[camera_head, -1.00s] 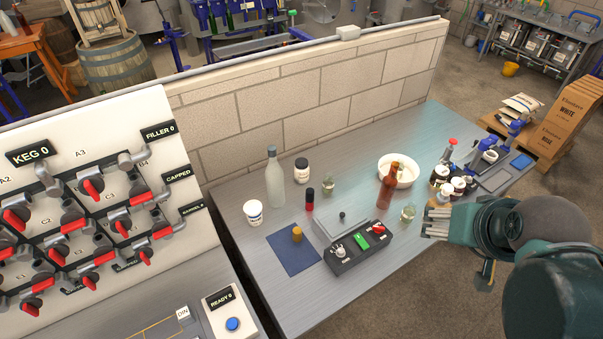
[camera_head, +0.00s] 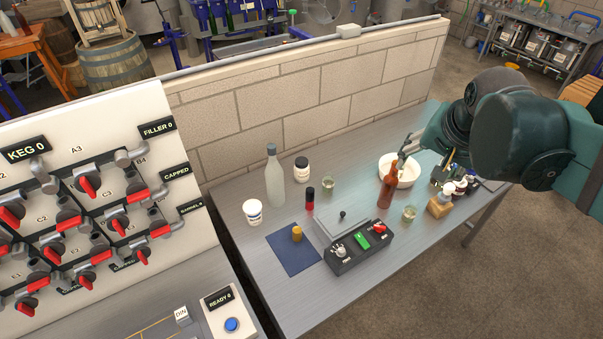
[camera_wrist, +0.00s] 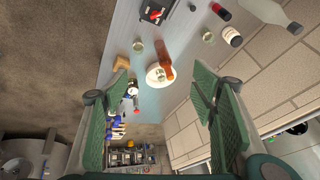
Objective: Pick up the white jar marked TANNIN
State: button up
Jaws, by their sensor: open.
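Several pale jars are in view, and their lettering is too small to read, so I cannot tell which one says TANNIN. A white tub (camera_head: 253,212) with dark print stands at the left of the bench. A white-labelled jar with a black lid (camera_head: 302,170) stands near the wall; it also shows in the wrist view (camera_wrist: 232,36). My gripper (camera_head: 405,146) is open and empty above the white bowl (camera_head: 408,178), far right of the tub. In the wrist view its fingers (camera_wrist: 160,78) are spread wide.
A brown bottle (camera_head: 387,189) stands by the bowl. A clear bottle (camera_head: 274,178) and dark-red bottle (camera_head: 310,200) stand near the tub. A control box (camera_head: 358,247) and blue mat (camera_head: 293,250) lie in front. The block wall (camera_head: 310,100) bounds the bench behind.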

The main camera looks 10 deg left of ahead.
jog(key=w+a+f+m+g+b, duration=0.1)
jog(key=w+a+m, duration=0.1)
jog(key=w+a, duration=0.3)
jog(key=w+a+f+m, duration=0.1)
jog(key=w+a+f, duration=0.15)
jog(key=w, duration=0.45)
jog(key=m+g+b, duration=0.4)
jog(key=m, duration=0.5)
send_near(302, 161)
jog(key=shift+h, duration=0.3)
jog(key=f, duration=0.8)
jog(key=shift+w+d+f, duration=0.1)
jog(key=shift+w+f, duration=0.1)
jog(key=shift+w, duration=0.05)
jog(key=shift+a+f, duration=0.3)
jog(key=shift+f, duration=0.15)
jog(key=shift+f, duration=0.1)
jog(key=shift+f, duration=1.15)
jog(key=shift+f, duration=0.15)
